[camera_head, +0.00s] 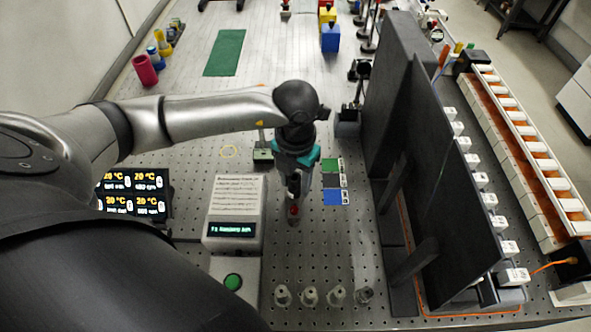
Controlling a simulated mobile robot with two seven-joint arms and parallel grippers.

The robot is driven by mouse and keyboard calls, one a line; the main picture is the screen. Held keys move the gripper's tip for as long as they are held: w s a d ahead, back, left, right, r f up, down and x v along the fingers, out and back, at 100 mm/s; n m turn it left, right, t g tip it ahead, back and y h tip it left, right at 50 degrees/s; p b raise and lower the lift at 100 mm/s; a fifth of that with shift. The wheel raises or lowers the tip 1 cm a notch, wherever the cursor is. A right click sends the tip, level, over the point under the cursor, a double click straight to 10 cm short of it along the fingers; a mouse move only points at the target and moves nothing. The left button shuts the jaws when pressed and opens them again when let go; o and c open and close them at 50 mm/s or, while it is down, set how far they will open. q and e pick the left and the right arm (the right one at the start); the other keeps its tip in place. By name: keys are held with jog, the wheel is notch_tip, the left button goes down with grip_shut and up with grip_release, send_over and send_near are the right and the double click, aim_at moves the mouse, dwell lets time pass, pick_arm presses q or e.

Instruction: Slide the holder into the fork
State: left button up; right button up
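My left gripper (294,192), with a teal body, points down over the perforated bench to the right of the white instrument box. A small red piece (293,210) with grey around it is right at its fingertips. It may be part of the holder, but I cannot tell whether the fingers grip it or only stand over it. The finger gap is too small and dark to read. I cannot pick out the fork with certainty. My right gripper is not in view.
The white instrument box (236,205) with a display stands close left of the gripper. Coloured squares (333,181) lie to its right. Several small glass vials (310,297) stand in front. Tall black panels (415,165) bound the right side. A green mat (225,52) lies behind.

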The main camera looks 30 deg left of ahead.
pick_arm(q)
jog(key=shift+o, duration=1.3)
notch_tip(320, 180, up, 15)
jog(key=shift+p, duration=0.35)
jog(key=shift+r, duration=0.1)
